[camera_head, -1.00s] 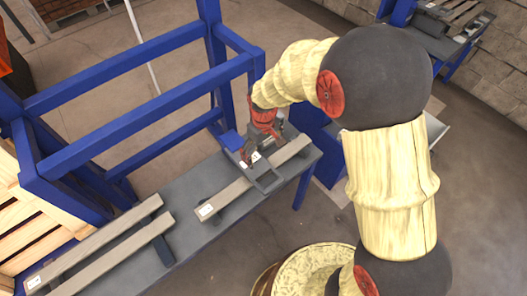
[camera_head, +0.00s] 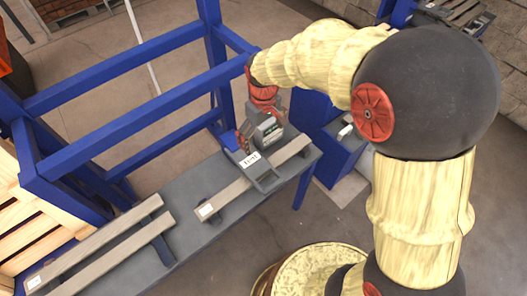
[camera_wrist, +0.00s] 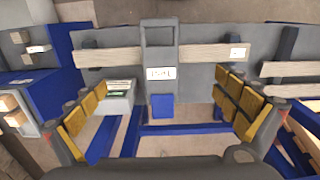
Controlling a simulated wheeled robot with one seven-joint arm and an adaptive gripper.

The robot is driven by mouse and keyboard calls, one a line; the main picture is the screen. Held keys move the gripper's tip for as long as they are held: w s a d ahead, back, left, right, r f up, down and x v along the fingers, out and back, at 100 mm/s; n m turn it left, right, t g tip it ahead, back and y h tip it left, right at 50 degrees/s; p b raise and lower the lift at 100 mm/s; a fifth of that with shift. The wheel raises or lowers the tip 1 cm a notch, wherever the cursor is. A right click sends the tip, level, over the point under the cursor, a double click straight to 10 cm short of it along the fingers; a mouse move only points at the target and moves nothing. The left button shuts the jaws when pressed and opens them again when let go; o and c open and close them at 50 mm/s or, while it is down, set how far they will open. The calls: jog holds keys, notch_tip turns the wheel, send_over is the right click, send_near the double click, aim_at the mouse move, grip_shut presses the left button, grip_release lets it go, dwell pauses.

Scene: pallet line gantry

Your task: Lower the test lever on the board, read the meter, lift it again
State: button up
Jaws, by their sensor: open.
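A grey frame-like piece (camera_head: 265,178), which may be the test lever, lies across a wooden plank on the bench; it also shows in the wrist view (camera_wrist: 160,35). A white label (camera_head: 250,160) with dark lettering sits at its end, beside a blue block (camera_wrist: 162,106). A small grey box with a green display (camera_wrist: 118,95), likely the meter, stands beside the left finger in the wrist view. Its reading is too small to read. My gripper (camera_wrist: 165,108) is open, its yellow-padded fingers apart on either side of the blue block, with nothing held. The head view partly hides the fingers.
Wooden planks lie on the grey bench (camera_head: 188,238). A blue gantry frame (camera_head: 130,92) rises along its far side. A blue cabinet (camera_head: 345,150) stands beyond the bench's right end. A wooden slatted stack (camera_head: 30,235) is at the left.

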jog(key=shift+r, duration=1.55)
